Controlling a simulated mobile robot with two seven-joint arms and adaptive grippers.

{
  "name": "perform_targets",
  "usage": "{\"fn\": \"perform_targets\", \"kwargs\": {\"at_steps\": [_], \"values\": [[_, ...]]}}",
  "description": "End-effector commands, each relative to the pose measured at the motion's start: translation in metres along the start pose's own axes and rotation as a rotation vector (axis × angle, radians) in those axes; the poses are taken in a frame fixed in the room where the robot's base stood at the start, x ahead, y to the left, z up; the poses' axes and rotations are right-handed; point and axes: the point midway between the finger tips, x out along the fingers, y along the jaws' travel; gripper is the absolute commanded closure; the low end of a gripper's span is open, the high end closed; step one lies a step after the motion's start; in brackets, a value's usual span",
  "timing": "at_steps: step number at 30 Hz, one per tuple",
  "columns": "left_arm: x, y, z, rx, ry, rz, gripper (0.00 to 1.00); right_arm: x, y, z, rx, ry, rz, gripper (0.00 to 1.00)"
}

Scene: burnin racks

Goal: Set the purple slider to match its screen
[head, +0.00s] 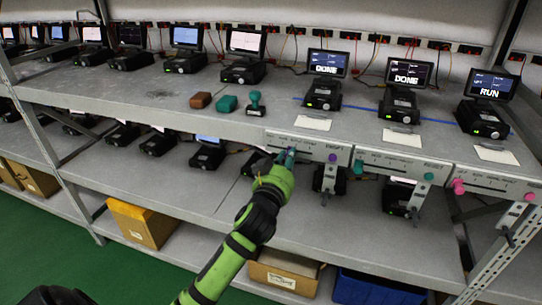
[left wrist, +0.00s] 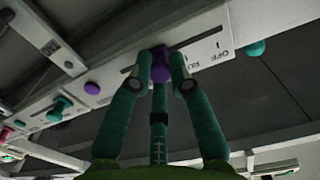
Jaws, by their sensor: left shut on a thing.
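The purple slider (left wrist: 160,66) sits in a dark slot on a white panel (head: 309,147) at the shelf's front edge. My left gripper (head: 289,158) reaches up to this panel. In the left wrist view, my left gripper (left wrist: 159,72) has its teal fingers closed on the slider's sides. The labels "OFF" and part of "RU" show right of the slider; other labels are hidden or too small. A round purple knob (head: 333,158) is on the same panel. The screen (head: 327,63) above this panel reads "DONE". My right gripper is not in view.
To the right are a teal-knobbed panel (head: 400,167) under a "DONE" screen (head: 408,73) and a pink-knobbed panel (head: 495,187) under a "RUN" screen (head: 490,86). A brown block (head: 200,100), teal block (head: 227,103) and teal stamp (head: 255,103) stand on the upper shelf.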

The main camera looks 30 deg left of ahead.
Motion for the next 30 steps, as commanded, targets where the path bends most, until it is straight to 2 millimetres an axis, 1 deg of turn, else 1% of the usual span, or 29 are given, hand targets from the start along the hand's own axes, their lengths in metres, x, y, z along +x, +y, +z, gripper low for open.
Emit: {"fn": "perform_targets", "kwargs": {"at_steps": [1,3,12,13,14,15,25,28,30], "values": [[0.000,0.006,-0.004,-0.002,0.009,0.002,1.00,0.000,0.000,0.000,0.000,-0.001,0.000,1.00],[0.000,0.011,-0.005,0.000,0.010,0.003,1.00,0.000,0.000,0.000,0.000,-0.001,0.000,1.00],[0.000,0.012,-0.006,0.003,0.014,0.003,1.00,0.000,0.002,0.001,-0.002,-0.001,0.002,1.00],[0.000,0.012,-0.006,0.003,0.014,0.003,0.72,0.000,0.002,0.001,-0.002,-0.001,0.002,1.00],[0.000,0.012,-0.007,0.002,0.014,0.003,0.60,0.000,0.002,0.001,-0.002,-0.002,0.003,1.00],[0.000,0.012,-0.007,0.002,0.014,0.003,0.57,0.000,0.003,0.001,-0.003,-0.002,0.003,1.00],[-0.002,0.011,-0.003,0.002,0.006,0.002,0.57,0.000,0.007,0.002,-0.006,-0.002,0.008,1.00],[-0.009,0.012,-0.002,0.001,0.004,0.003,0.57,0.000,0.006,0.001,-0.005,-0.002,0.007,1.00],[-0.020,0.012,-0.001,0.000,0.003,0.003,0.57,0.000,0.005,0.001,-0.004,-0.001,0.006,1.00]]}}
